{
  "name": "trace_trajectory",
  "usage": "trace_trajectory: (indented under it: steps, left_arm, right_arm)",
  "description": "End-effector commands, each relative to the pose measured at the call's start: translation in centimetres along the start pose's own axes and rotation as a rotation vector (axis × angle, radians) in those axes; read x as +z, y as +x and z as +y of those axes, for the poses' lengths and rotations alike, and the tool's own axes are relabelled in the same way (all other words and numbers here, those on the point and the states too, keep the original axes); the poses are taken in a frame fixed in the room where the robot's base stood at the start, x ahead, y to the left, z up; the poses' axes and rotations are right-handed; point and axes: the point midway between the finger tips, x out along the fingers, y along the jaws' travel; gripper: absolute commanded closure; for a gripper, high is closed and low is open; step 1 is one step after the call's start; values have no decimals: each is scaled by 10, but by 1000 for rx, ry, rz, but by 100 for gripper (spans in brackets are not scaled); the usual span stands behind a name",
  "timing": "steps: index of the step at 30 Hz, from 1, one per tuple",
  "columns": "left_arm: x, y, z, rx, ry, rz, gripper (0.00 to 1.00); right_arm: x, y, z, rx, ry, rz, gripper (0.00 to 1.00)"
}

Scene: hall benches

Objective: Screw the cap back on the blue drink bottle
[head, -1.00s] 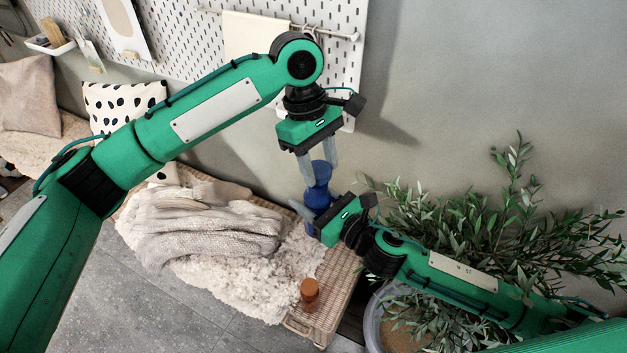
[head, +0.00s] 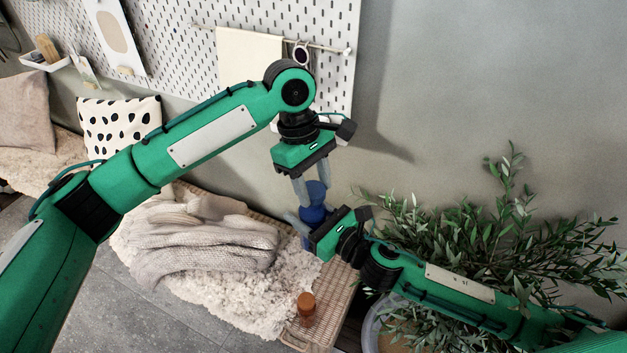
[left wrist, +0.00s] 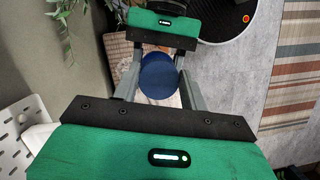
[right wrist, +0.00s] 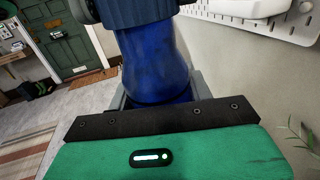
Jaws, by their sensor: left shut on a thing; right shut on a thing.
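The blue drink bottle (head: 313,215) stands about upright above the woven bench. My right gripper (head: 308,228) is shut on its body from the side; the right wrist view shows the smooth blue bottle (right wrist: 157,75) close up. The dark blue ribbed cap (right wrist: 140,12) is directly above the bottle's shoulder. In the head view the cap (head: 317,190) is between the fingers of my left gripper (head: 312,193), which points down and is shut on it. The left wrist view shows the round cap top (left wrist: 159,76). The threads are hidden, so I cannot tell how tightly it sits.
An orange-brown jar (head: 306,309) stands on the bench's near end (head: 335,300). A knitted blanket (head: 205,240) and fleece lie to its left. A leafy potted plant (head: 480,225) crowds my right arm. A pegboard (head: 180,40) is on the wall behind.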

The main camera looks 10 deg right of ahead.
Motion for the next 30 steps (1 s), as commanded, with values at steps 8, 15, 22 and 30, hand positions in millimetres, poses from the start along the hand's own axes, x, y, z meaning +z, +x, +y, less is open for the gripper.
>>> trace_trajectory:
  steps: [8, 15, 22, 30]
  left_arm:
    - [0, 0, 0, 0, 0, 0, 84]
    - [-1, 3, 0, 0, 0, 0, 84]
    - [-2, 8, 0, 1, 0, 1, 84]
    - [-3, 10, 0, -4, 16, 1, 84]
  right_arm:
    - [0, 0, 0, 0, 0, 0, 90]
    - [0, 0, 0, 0, 0, 0, 90]
    - [0, 0, 0, 0, 0, 0, 90]
    - [0, 0, 0, 0, 0, 0, 100]
